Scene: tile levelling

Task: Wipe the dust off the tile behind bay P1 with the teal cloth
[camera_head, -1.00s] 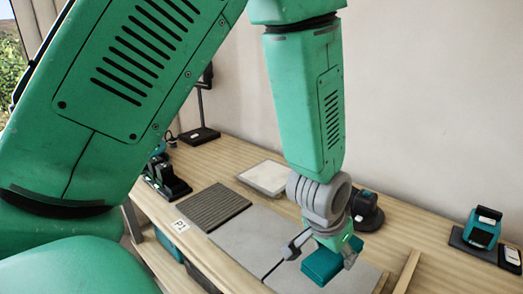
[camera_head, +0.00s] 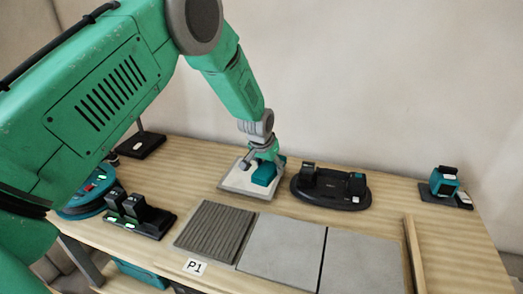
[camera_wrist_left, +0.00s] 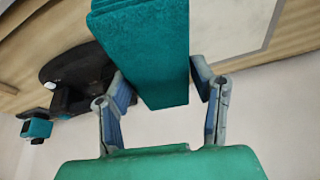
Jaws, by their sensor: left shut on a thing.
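My left gripper (camera_head: 262,160) is shut on the teal cloth (camera_head: 264,175), a folded block. In the left wrist view the cloth (camera_wrist_left: 145,55) sits between the two fingers (camera_wrist_left: 162,90). Part of the tile also shows in the left wrist view (camera_wrist_left: 225,25). Dust on it is too faint to make out. Bay P1 holds a ridged grey bed (camera_head: 213,230), with the P1 label (camera_head: 195,268) in front. My right gripper is not in view.
Two plain grey tiles (camera_head: 282,250) lie right of the ridged bed, bounded by a wooden strip (camera_head: 415,255). A black stand (camera_head: 331,188) is close to the right of the pale tile. Black devices (camera_head: 138,215) stand left, and a teal device (camera_head: 444,182) far right.

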